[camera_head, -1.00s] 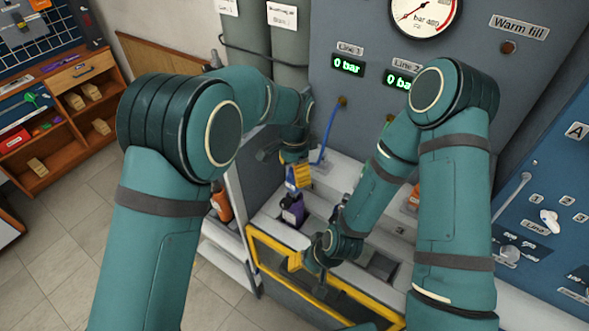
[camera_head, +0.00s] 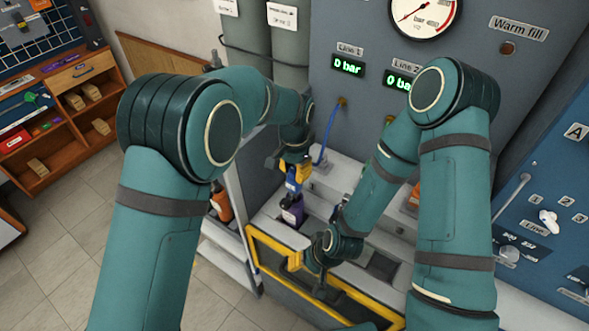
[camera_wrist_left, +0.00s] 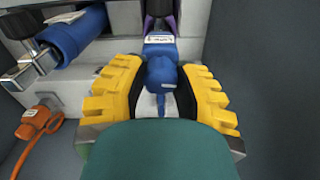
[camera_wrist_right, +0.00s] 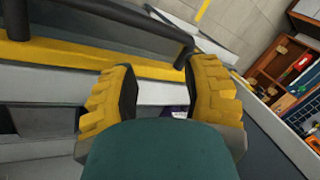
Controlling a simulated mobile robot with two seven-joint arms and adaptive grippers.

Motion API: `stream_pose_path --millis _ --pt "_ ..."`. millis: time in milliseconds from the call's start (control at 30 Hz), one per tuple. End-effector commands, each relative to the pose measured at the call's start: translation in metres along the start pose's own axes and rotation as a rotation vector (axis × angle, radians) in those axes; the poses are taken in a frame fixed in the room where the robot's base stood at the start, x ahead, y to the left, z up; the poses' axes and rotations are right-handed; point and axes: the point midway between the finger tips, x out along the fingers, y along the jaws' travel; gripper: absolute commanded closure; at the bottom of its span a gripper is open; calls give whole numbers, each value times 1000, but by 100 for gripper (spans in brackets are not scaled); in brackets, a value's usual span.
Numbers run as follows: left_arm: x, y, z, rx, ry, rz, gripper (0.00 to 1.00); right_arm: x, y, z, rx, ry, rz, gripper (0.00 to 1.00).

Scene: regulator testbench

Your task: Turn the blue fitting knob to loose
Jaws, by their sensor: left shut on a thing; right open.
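The blue fitting knob (camera_wrist_left: 162,75) sits between the yellow fingers of my left gripper (camera_wrist_left: 160,95) in the left wrist view. My left gripper is shut on it, one finger on each side. In the head view my left gripper (camera_head: 292,172) points down over the bench, and the blue fitting (camera_head: 293,188) shows below it, above a dark purple holder (camera_head: 292,210). The holder's purple prongs (camera_wrist_left: 161,18) show at the top of the left wrist view. My right gripper (camera_wrist_right: 161,100) is open and empty by the yellow rail.
A yellow frame rail (camera_head: 300,278) runs along the bench front, close to my right gripper. A thick blue cylinder (camera_wrist_left: 80,35) and an orange part (camera_wrist_left: 38,122) lie left of my left gripper. The panel's Line 1 display (camera_head: 348,66) reads 0 bar.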

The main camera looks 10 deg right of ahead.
Motion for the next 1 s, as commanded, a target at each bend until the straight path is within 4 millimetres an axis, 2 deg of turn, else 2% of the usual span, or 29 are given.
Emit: stream_pose_path --millis 1000 --pt "0 0 0 -967 -1 -1 100 -8 -3 -1 0 0 -2 53"
